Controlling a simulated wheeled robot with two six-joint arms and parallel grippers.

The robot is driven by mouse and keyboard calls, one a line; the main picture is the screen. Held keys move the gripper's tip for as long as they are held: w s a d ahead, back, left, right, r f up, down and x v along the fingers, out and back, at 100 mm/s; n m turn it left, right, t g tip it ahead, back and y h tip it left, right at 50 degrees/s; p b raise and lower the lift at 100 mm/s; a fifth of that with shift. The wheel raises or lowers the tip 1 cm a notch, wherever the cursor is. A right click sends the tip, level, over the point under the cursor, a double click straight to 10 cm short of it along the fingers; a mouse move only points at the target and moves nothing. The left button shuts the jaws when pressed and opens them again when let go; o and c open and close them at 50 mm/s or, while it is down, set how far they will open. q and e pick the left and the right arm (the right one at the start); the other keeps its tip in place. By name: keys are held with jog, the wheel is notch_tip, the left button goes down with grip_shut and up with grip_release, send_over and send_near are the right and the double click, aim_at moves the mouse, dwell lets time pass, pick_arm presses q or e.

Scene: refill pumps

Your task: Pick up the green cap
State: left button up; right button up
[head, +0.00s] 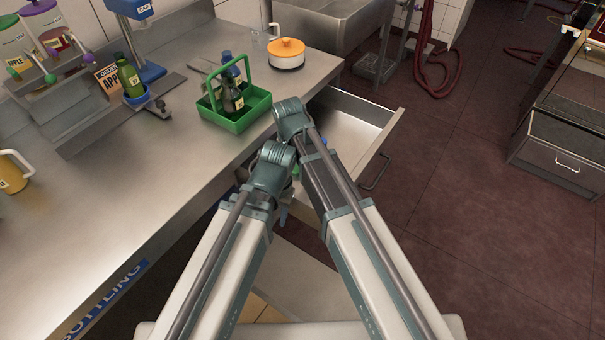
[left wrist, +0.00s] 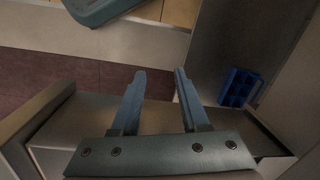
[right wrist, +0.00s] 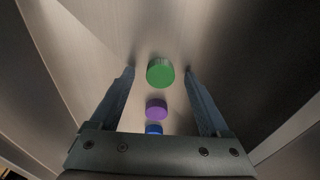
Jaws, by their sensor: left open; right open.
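The green cap (right wrist: 160,72) lies on the drawer floor in the right wrist view. It is between the fingertips of my right gripper (right wrist: 160,70), which is open with a gap on either side; I cannot tell how far above the cap the fingers are. A purple cap (right wrist: 156,109) and a blue cap (right wrist: 154,129) lie in line with it, closer to the gripper's palm. My left gripper (left wrist: 162,78) is open and empty. In the head view my forearms mostly hide both grippers and the caps.
The open drawer (head: 374,150) sticks out beside the steel counter (head: 150,220). On the counter stand a green carrier (head: 238,118) with bottles, an orange-lidded pot (head: 287,54) and a yellow mug (head: 12,175). A blue compartment tray (left wrist: 238,88) is right of my left gripper.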

aim_at(297, 169)
jog(key=shift+f, duration=0.1)
jog(key=c, duration=1.1)
jog(key=shift+w+d+r+p, duration=0.1)
jog(key=shift+w+r+p, duration=0.05)
jog(key=shift+r+p, duration=0.65)
notch_tip(297, 169, up, 6)
jog(key=p, duration=0.5)
jog(key=shift+f+p, duration=0.25)
jog(key=shift+p, duration=0.15)
jog(key=shift+w+d+r, duration=0.15)
jog(key=shift+w+r, duration=0.05)
jog(key=w+d, duration=0.8)
jog(key=w, duration=0.1)
jog(key=w+d, duration=0.4)
jog(key=w, duration=0.1)
jog(key=shift+w+d+f, duration=0.2)
jog(key=shift+w+f, duration=0.05)
notch_tip(297, 169, up, 22)
jog(key=p, duration=2.1)
jog(key=shift+p, duration=0.4)
